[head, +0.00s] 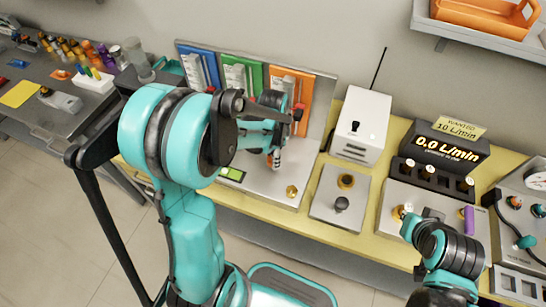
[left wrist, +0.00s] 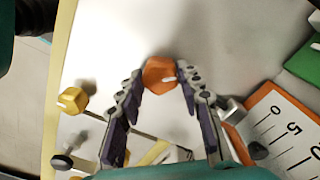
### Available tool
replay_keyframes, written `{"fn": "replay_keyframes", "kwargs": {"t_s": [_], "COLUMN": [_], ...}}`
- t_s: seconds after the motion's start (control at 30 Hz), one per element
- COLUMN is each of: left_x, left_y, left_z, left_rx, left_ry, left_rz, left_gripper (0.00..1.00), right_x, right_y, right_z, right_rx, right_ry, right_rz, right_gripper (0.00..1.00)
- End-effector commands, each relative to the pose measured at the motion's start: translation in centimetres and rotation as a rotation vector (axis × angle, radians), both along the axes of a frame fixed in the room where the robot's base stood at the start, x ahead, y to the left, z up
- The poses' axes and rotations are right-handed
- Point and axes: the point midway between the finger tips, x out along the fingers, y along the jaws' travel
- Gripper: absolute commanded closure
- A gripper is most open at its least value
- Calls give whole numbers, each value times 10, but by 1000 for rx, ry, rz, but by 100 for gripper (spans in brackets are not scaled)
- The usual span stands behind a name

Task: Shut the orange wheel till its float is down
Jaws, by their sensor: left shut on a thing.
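The orange wheel (left wrist: 160,72) sits between the fingertips of my left gripper (left wrist: 162,88) in the left wrist view, and the gripper is shut on it. In the head view, my left gripper (head: 276,158) is in front of the panel, below the orange scale card (head: 304,88), and I cannot make out the wheel there. The orange card also shows in the left wrist view (left wrist: 282,128), with printed numbers. Its float cannot be made out in either view. My right arm is at the lower right in the head view, its fingers not clear.
Blue (head: 198,66) and green (head: 241,75) cards stand left of the orange one. A white box (head: 361,122) and a black display (head: 445,148) reading 0.0 L/min stand to the right. A yellow knob (left wrist: 72,100) is near my left fingers.

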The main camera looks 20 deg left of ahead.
Motion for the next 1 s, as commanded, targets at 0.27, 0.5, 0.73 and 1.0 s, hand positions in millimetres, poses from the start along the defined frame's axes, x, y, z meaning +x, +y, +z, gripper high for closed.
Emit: {"fn": "replay_keyframes", "kwargs": {"t_s": [0.27,0.5,0.73,1.0], "left_x": [0,0,0,0], "left_y": [0,0,0,0], "left_z": [0,0,0,0], "left_rx": [0,0,0,0], "left_ry": [0,0,0,0], "left_rz": [-261,-464,-606,-691], "left_gripper": [93,93,93,93], "right_x": [0,0,0,0], "right_y": [0,0,0,0], "right_z": [-2,-3,-4,-4], "right_rx": [0,0,0,0], "right_ry": [0,0,0,0], "right_rz": [0,0,0,0], "right_gripper": [100,100,100,100]}}
